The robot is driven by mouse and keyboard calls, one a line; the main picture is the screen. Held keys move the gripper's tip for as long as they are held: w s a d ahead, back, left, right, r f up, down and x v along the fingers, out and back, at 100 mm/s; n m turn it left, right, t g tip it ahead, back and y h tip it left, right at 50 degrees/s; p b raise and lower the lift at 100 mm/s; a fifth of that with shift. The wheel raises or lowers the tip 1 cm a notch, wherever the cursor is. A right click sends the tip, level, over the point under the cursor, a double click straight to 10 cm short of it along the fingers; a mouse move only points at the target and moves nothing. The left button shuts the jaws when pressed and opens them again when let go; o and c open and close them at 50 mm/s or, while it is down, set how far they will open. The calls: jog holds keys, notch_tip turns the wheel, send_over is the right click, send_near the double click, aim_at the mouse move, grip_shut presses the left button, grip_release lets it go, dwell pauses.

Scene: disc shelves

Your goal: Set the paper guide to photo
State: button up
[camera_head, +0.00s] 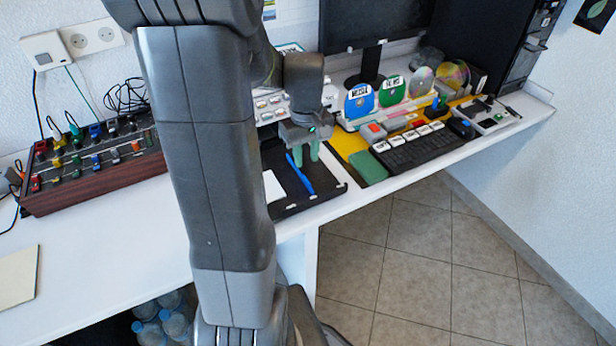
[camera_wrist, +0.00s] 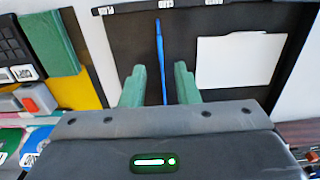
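The paper guide (camera_head: 302,176) is a thin blue bar lying across a black tray (camera_head: 291,211) on the white desk. In the wrist view the blue guide (camera_wrist: 159,45) runs lengthwise between the fingers, and its near end is hidden by my gripper body. My gripper (camera_wrist: 159,82) has two green fingers, spread apart, one on each side of the guide with gaps showing. In the head view my gripper (camera_head: 306,153) points down over the tray. Small white labels (camera_wrist: 166,4) line the tray's edge; their words are too small to read.
White paper (camera_wrist: 240,60) lies in the tray beside the guide. A green block (camera_head: 369,167), yellow mat and keyboard (camera_head: 414,147) stand right of the tray. A control box with coloured knobs (camera_head: 92,164) stands left. The desk's front edge is close.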

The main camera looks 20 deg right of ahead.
aim_at(306, 179)
notch_tip(306, 179, down, 8)
jog(key=shift+r+b, duration=0.15)
jog(key=shift+b, duration=0.35)
grip_shut()
